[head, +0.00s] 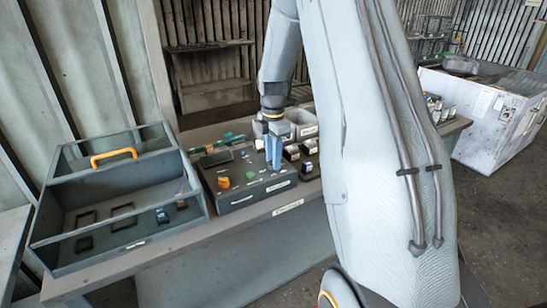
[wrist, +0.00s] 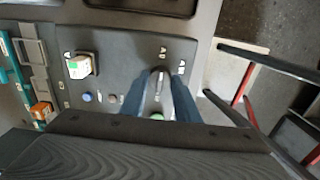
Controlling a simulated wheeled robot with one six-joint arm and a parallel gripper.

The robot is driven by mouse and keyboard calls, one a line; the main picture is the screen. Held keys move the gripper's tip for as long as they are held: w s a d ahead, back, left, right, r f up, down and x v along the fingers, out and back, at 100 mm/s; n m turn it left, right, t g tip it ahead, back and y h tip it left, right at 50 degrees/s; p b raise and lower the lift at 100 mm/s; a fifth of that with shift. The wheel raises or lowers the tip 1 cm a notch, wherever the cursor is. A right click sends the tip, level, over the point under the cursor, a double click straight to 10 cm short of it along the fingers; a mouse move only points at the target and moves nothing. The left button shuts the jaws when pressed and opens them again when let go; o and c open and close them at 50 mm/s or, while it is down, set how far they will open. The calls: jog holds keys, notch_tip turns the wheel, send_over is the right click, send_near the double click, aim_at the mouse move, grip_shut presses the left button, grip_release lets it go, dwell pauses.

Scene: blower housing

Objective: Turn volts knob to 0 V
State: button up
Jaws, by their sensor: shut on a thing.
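My gripper (head: 274,166) points down at the right part of a dark grey control box (head: 238,199) on the bench. In the wrist view its two blue-grey fingers (wrist: 160,92) stand on either side of a dark knob (wrist: 158,80) on the panel, and they are shut on it. Small pale marks sit around this knob, too small to read, so I cannot tell its setting or confirm that it is the volts knob. In the head view the fingers hide it. An orange knob (head: 223,182) and a green button (head: 250,176) are left of my gripper.
An open grey case (head: 120,240) with an orange handle (head: 113,157) stands left of the box. Grey bins (head: 302,118) and small dark parts (head: 292,152) crowd the back and right side. A white crate (head: 482,125) stands at the far right.

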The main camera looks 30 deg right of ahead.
jog(key=shift+w+r+n, duration=0.1)
jog(key=shift+n, duration=0.2)
jog(key=o, duration=1)
jog(key=shift+o, duration=0.2)
jog(key=shift+r+b, duration=1.25)
jog(key=shift+r, duration=2.6)
jog(key=shift+a, duration=0.1)
jog(key=s+a+f+m+b, duration=0.1)
jog(key=s+a+f+m, duration=0.3)
jog(key=s+a+m, duration=0.4)
jog(key=s+a+f+m+t+b, duration=0.1)
jog(key=s+a+f+m, duration=0.3)
jog(key=s+a+m, duration=0.5)
jog(key=s+m, duration=0.1)
jog(key=s, duration=0.4)
jog(key=shift+s+m, duration=0.15)
jog(key=shift+m, duration=0.15)
